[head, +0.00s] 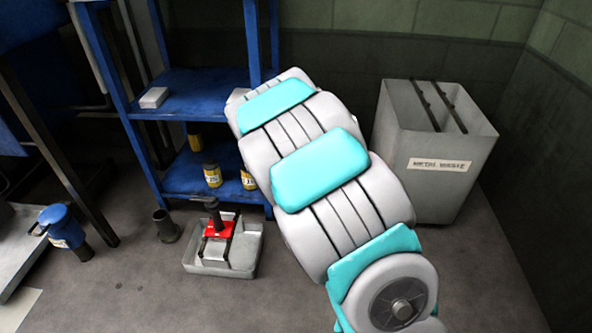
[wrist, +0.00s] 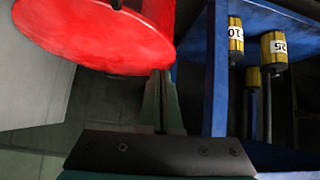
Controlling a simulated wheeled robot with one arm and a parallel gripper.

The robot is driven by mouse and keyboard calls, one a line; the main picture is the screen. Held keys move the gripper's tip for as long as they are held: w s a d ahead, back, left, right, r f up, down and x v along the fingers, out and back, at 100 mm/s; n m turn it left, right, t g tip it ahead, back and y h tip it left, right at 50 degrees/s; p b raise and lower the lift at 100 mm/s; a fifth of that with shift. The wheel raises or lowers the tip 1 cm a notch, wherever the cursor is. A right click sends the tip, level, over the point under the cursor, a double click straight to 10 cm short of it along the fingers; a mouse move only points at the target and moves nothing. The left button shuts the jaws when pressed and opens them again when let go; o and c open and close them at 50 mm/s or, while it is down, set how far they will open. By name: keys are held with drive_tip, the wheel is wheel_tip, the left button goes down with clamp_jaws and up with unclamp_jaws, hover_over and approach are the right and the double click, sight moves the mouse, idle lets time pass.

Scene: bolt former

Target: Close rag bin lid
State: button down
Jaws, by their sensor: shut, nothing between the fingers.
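A large round red disc, which looks like the rag bin lid (wrist: 100,35), fills the upper left of the wrist view. Its top is cut off by the frame, and a small dark part shows at its upper edge. The bin's body cannot be made out. My gripper (wrist: 161,75) is shut and empty, with its fingertips at the lower right rim of the red disc. I cannot tell whether they touch it. In the head view my arm covers the gripper, and no rag bin shows there.
A blue shelf (head: 205,103) stands left of my arm; its frame is close right of the gripper in the wrist view (wrist: 218,70). A grey metal waste bin (head: 430,190) stands to the right. A grey tray (head: 243,262) with a red-based tool lies on the floor.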

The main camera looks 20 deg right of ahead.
drive_tip(key=s+a+f, duration=0.3)
drive_tip(key=s+f, duration=0.1)
drive_tip(key=s, duration=0.4)
drive_tip(key=shift+f+p, duration=0.25)
drive_tip(key=shift+p, duration=0.05)
drive_tip(key=s+a+r+n+g+y+p, duration=0.1)
drive_tip(key=s+r+g+p, duration=0.2)
drive_tip(key=s+r, duration=0.6)
drive_tip(key=s+a+r+n+g+y+p, duration=0.1)
drive_tip(key=s+r+g+p, duration=0.3)
drive_tip(key=s+r, duration=0.6)
drive_tip(key=s+a+r+n+g+y+p, duration=0.1)
drive_tip(key=s+a+r+g+p, duration=0.2)
drive_tip(key=s+r, duration=0.6)
drive_tip(key=s+p, duration=0.1)
drive_tip(key=s, duration=1)
drive_tip(key=shift+s+r+g, duration=0.3)
drive_tip(key=shift+s, duration=0.05)
